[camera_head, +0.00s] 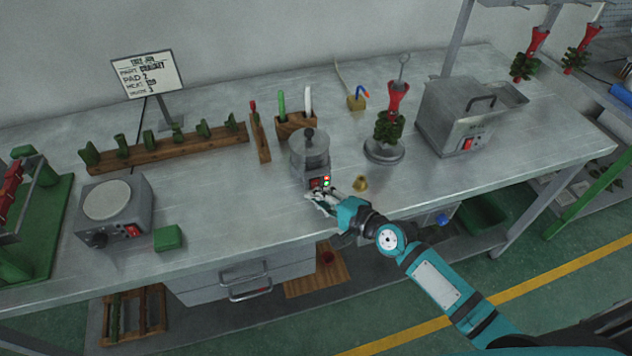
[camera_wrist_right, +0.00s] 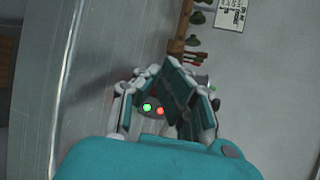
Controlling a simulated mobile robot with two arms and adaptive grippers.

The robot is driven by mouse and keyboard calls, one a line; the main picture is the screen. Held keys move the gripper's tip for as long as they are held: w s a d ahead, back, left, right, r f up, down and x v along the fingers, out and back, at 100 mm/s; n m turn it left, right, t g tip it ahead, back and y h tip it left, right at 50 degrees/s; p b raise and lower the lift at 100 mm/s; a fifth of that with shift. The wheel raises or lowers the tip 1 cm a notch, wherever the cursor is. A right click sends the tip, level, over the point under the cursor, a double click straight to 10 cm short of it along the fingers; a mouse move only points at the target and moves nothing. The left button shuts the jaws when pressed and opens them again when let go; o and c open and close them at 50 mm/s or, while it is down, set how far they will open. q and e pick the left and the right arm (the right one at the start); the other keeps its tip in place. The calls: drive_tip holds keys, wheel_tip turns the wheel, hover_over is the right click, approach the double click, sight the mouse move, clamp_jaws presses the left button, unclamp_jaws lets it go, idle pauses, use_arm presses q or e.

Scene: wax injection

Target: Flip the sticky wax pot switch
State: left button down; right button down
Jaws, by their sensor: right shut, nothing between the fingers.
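The sticky wax pot (camera_head: 311,150) is a grey metal cylinder with a dark-knobbed lid, standing on a small base near the middle of the bench. Its base front carries a red switch (camera_head: 315,183) and a green and a red light (camera_head: 326,181). The lights also show between my fingers in the right wrist view (camera_wrist_right: 153,109). My right gripper (camera_head: 318,197) is shut and empty, its fingertips right at the front of the pot base by the switch. I cannot tell whether they touch the switch, and the fingers partly hide the base. My left gripper is not in view.
A small brass piece (camera_head: 361,184) lies just right of my gripper. A wax tree stand (camera_head: 384,152) and a grey box with a red switch (camera_head: 462,117) stand to the right. A round-topped hotplate (camera_head: 113,219) and a green block (camera_head: 168,238) are at left. The front bench surface between is clear.

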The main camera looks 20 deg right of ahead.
sight(325, 223)
drive_tip(key=shift+w, duration=0.2)
idle(0.6)
drive_tip(key=shift+w, duration=0.25)
drive_tip(key=shift+w+r, duration=0.1)
drive_tip(key=shift+w, duration=0.2)
idle(0.6)
drive_tip(key=shift+s, duration=0.15)
drive_tip(key=shift+s, duration=0.6)
drive_tip(key=shift+s, duration=0.3)
drive_tip(key=shift+s+f+p, duration=0.2)
drive_tip(key=shift+s, duration=0.9)
drive_tip(key=shift+s+f+p, duration=0.15)
drive_tip(key=shift+s+p, duration=0.05)
drive_tip(key=shift+s, duration=0.9)
